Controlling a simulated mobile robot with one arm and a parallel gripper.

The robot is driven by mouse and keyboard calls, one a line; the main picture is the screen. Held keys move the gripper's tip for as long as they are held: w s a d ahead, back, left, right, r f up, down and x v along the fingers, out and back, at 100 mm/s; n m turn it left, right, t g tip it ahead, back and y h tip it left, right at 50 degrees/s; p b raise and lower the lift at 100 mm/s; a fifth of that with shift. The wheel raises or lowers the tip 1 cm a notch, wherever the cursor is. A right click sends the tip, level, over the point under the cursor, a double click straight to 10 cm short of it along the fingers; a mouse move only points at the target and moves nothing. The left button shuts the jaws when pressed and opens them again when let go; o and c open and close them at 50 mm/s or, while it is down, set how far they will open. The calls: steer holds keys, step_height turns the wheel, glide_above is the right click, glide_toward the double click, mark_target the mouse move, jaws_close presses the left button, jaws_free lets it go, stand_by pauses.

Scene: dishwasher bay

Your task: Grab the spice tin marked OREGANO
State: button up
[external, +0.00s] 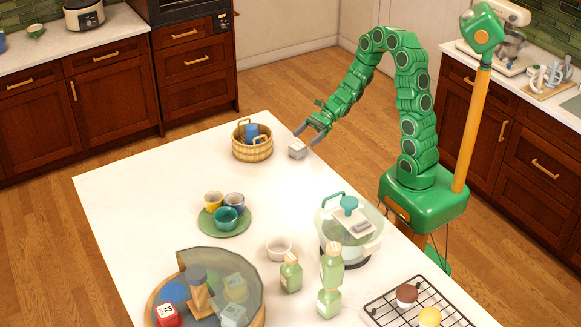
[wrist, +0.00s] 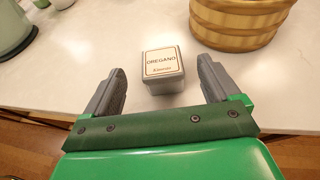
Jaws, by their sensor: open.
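The spice tin (wrist: 162,66) is a small grey-white box with a white label reading OREGANO on its top in the wrist view. It stands on the white counter close to the edge. In the external view the tin (external: 297,149) shows at the far right edge of the counter, by my fingertips. My gripper (wrist: 160,88) is open, with one grey finger on each side of the tin's near part and a gap on both sides. In the external view my gripper (external: 302,140) reaches in over the counter edge. No contact with the tin is visible.
A woven basket (external: 252,148) with a blue item stands left of the tin; the wrist view shows it (wrist: 238,22) at upper right. A green plate (external: 225,222) with cups, green bottles (external: 291,273) and a glass-lidded pot (external: 345,240) stand farther along. Counter around the tin is clear.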

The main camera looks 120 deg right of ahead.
mark_target(294, 151)
steer(key=shift+s+f, duration=0.25)
steer(key=shift+f, duration=0.5)
steer(key=shift+x, duration=3.9)
steer(key=shift+d, duration=0.1)
steer(key=c, duration=1.1)
